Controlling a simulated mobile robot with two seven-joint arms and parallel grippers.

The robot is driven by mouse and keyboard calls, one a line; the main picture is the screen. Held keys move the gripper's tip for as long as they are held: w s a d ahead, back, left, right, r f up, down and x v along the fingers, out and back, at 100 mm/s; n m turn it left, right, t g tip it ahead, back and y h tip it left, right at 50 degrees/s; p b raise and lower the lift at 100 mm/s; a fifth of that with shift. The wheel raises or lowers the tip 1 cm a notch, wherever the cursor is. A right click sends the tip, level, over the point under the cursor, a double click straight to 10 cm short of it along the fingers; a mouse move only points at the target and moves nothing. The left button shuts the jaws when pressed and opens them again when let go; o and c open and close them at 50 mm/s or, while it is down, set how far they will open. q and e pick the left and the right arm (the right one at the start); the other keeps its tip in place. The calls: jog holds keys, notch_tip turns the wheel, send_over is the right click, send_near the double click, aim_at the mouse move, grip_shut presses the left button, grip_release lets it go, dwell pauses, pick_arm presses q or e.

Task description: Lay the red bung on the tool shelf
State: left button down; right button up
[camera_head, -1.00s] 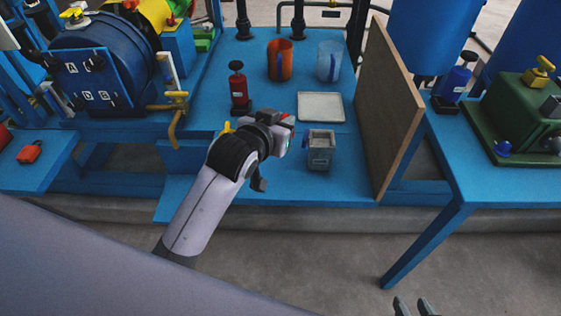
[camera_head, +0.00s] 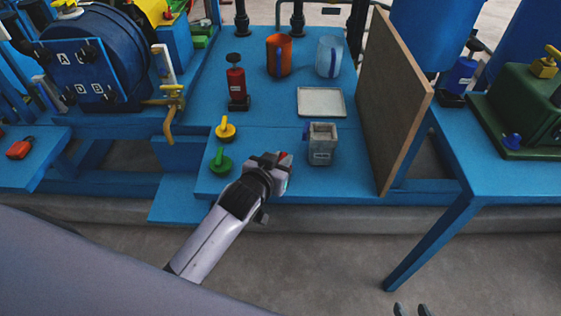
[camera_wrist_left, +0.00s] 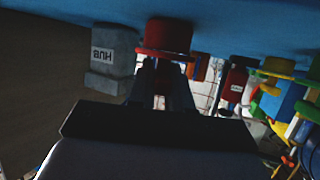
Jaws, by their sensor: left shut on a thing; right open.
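My left gripper (camera_head: 281,170) is over the front strip of the blue shelf (camera_head: 262,140), left of the grey box. In the head view the gripper mostly hides the bung. A yellow bung (camera_head: 226,130) and a green bung (camera_head: 220,163) stand to its left. My right gripper (camera_head: 411,309) is open and empty at the bottom edge.
A grey box (camera_head: 321,146) labelled HUB stands right of the left gripper. A brown board (camera_head: 392,100) walls off the right side.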

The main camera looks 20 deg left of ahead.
pick_arm(q)
jog(key=shift+f, duration=0.15)
jog(key=c, duration=1.1)
grip_release()
jog(key=shift+o, duration=0.2)
jog(key=shift+s+r, duration=0.1)
jog(key=shift+r, duration=0.2)
jog(key=p+v, duration=0.3)
jog(key=v, duration=0.9)
jog(key=s+a+f+m+g+h, duration=0.1)
jog(key=s+a+f+g, duration=0.1)
jog(key=s+f, duration=0.8)
jog(key=shift+s+a+f+g, duration=0.15)
jog(key=shift+s+f+g, duration=0.15)
jog(key=shift+s+g, duration=0.45)
